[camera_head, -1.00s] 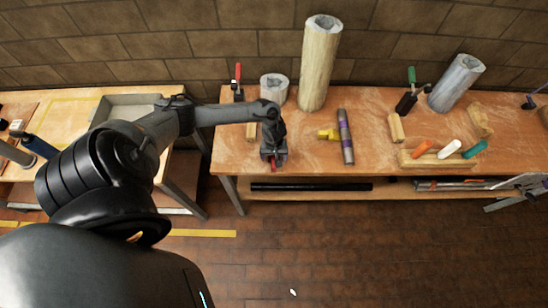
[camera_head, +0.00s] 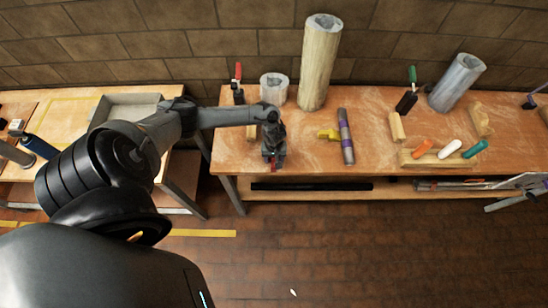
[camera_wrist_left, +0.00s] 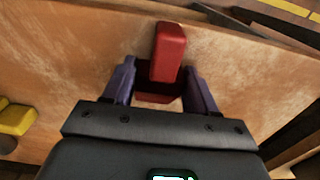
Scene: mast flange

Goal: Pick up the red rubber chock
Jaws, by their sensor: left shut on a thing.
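The red rubber chock (camera_wrist_left: 168,48) is between the two fingers of my left gripper (camera_wrist_left: 160,68) in the left wrist view, with one end sticking out past the fingertips. The gripper is shut on it. In the head view my left gripper (camera_head: 273,162) points down at the front left edge of the wooden bench (camera_head: 300,150) and mostly hides the chock. Only a little red shows at its tip. I cannot tell whether the chock still touches the bench top.
A yellow piece (camera_head: 329,134) and a purple-banded grey rod (camera_head: 346,137) lie right of the gripper. A tall pale column (camera_head: 319,62) and a short grey cylinder (camera_head: 273,87) stand behind. A wooden block holds coloured handles (camera_head: 450,149) further right.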

